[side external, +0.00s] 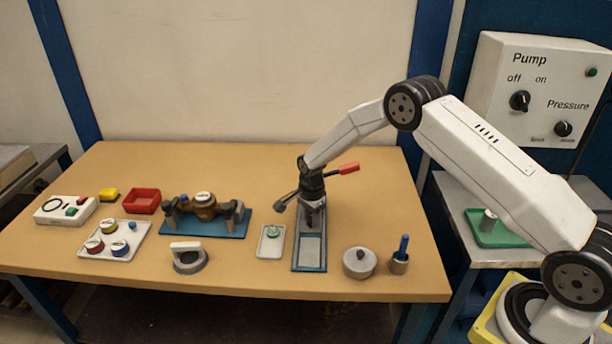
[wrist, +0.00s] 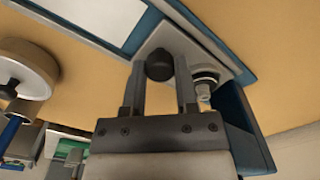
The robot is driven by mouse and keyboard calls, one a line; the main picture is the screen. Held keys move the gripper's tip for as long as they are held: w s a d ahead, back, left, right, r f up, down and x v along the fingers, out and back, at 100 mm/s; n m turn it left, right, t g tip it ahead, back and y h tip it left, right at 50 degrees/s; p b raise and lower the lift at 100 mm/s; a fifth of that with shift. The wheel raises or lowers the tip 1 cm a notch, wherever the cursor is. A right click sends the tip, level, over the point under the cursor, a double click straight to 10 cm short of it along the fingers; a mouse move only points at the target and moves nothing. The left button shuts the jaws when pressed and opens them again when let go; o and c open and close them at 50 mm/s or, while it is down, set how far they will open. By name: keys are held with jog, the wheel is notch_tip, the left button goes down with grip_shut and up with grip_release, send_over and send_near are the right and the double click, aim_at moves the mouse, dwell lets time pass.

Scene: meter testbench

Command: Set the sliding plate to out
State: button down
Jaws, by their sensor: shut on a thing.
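The sliding plate (wrist: 179,43) is a light grey plate in the wrist view, with a dark round knob (wrist: 160,66) on it. My gripper (wrist: 160,73) is shut on the knob, one finger at each side. In the side view my gripper (side external: 313,208) points down over the far part of the blue-edged frame (side external: 296,262) that carries the plate; it hides the knob and much of the plate there. A grey round fitting (wrist: 205,83) stands close beside the right finger in the wrist view.
A red-handled lever (side external: 347,169) stands right behind my gripper. A small tray (side external: 262,250) lies left of the frame; a round grey lidded pot (side external: 359,263) and a cup with a blue tool (side external: 400,257) stand to the right. The table behind is mostly clear.

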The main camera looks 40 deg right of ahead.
dwell(0.4)
jog(key=s+a, duration=0.7)
dwell(0.3)
jog(key=shift+a, duration=0.1)
jog(key=shift+c, duration=1.8)
grip_release()
jog(key=shift+r, duration=0.2)
jog(key=shift+r, duration=0.25)
notch_tip(320, 180, up, 7)
